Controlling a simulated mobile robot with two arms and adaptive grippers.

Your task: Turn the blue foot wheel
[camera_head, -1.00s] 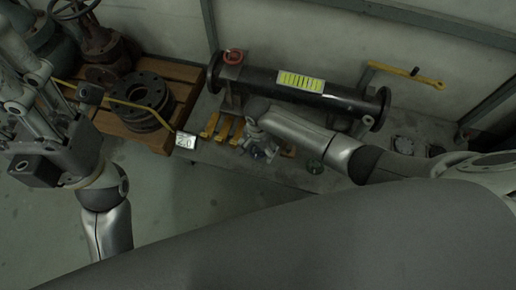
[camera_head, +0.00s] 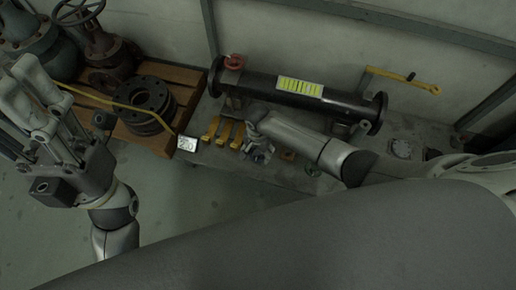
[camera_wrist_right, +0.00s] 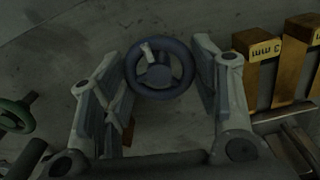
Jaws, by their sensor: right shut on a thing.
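The blue foot wheel (camera_wrist_right: 160,77) shows in the right wrist view as a dark blue ring with a hub and a pale mark near its top. It lies between the two fingers of my right gripper (camera_wrist_right: 165,66), which is shut on its rim from both sides. In the head view my right gripper (camera_head: 258,150) is low near the floor platform, and the wheel is mostly hidden there. My left gripper (camera_head: 18,92) is at the left edge of the head view, with its fingers apart and nothing seen between them.
A black flanged pipe (camera_head: 260,84) lies behind my right gripper. Yellow blocks (camera_head: 224,131) stand close to its left. A green handwheel (camera_wrist_right: 17,115) is at the left in the wrist view. A wooden pallet (camera_head: 186,88) with rusty valve parts is at the back left.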

